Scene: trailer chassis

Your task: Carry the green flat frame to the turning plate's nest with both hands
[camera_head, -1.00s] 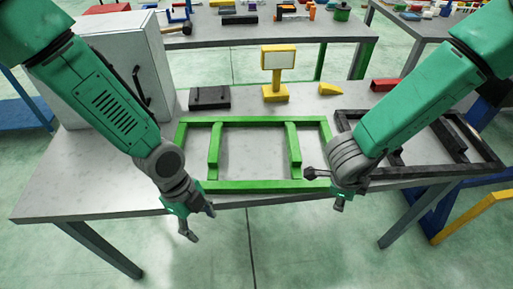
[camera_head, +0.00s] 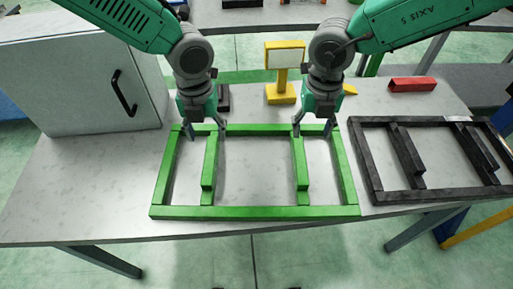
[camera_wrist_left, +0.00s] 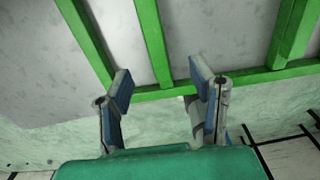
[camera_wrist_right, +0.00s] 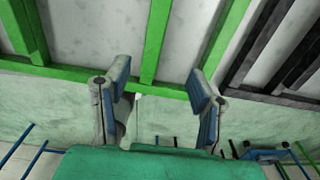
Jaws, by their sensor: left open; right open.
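The green flat frame (camera_head: 255,212) lies on the grey table, with two inner crossbars. My left gripper (camera_head: 206,133) is at its far long bar, left of the middle, fingers spread. My right gripper (camera_head: 312,130) is at the same bar, right of the middle, fingers spread. In the left wrist view the open fingers (camera_wrist_left: 160,85) have green bars beyond them. In the right wrist view the fingers (camera_wrist_right: 160,82) are likewise apart with nothing between the tips. I cannot tell whether the fingers touch the frame. I cannot make out the turning plate's nest.
A black frame (camera_head: 366,160) lies close to the right of the green one. A grey cabinet (camera_head: 80,75) stands at the left. Behind are a yellow stand (camera_head: 284,95), a yellow wedge (camera_head: 349,89), a red block (camera_head: 412,85) and a partly hidden black block (camera_head: 223,97).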

